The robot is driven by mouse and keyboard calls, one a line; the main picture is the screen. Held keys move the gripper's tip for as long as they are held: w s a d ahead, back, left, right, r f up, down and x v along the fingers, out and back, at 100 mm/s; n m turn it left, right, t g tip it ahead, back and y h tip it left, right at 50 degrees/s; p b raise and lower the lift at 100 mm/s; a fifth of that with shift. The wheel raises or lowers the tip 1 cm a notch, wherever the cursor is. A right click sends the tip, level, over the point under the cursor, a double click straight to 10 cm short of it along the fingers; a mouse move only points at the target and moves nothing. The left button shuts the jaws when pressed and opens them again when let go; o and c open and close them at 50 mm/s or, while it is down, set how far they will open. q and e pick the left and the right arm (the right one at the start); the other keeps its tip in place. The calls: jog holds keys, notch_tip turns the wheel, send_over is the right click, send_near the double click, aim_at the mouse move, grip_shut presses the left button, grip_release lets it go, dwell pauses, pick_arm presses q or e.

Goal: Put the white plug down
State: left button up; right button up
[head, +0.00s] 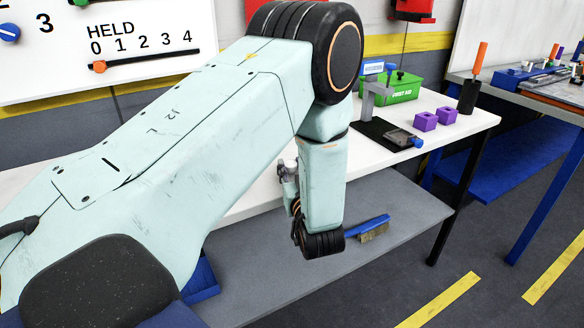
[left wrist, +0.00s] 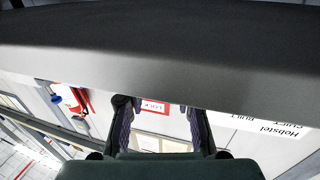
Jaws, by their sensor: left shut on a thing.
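My left arm reaches in from the left in the head view and bends down over the white workbench (head: 440,105). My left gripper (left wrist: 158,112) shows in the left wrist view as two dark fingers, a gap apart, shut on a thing. I take it to be the white plug, but I cannot make out its shape. In the head view the arm hides most of the gripper. My right gripper is in neither view.
A green box (head: 402,88), purple blocks (head: 425,121) and a dark stand (head: 388,133) are on the workbench. A brush (head: 372,230) lies on the grey lower shelf (head: 390,205). A wall board (head: 130,28) is at upper left.

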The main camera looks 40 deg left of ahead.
pick_arm(q)
jog(key=o, duration=0.4)
jog(key=shift+f, duration=0.1)
jog(key=o, duration=0.4)
jog(key=shift+w+a+f, duration=0.1)
jog(key=shift+w, duration=0.05)
jog(key=shift+r, duration=0.25)
jog(key=shift+d, duration=0.3)
jog(key=shift+p+v, duration=4)
jog(key=shift+v, duration=1.85)
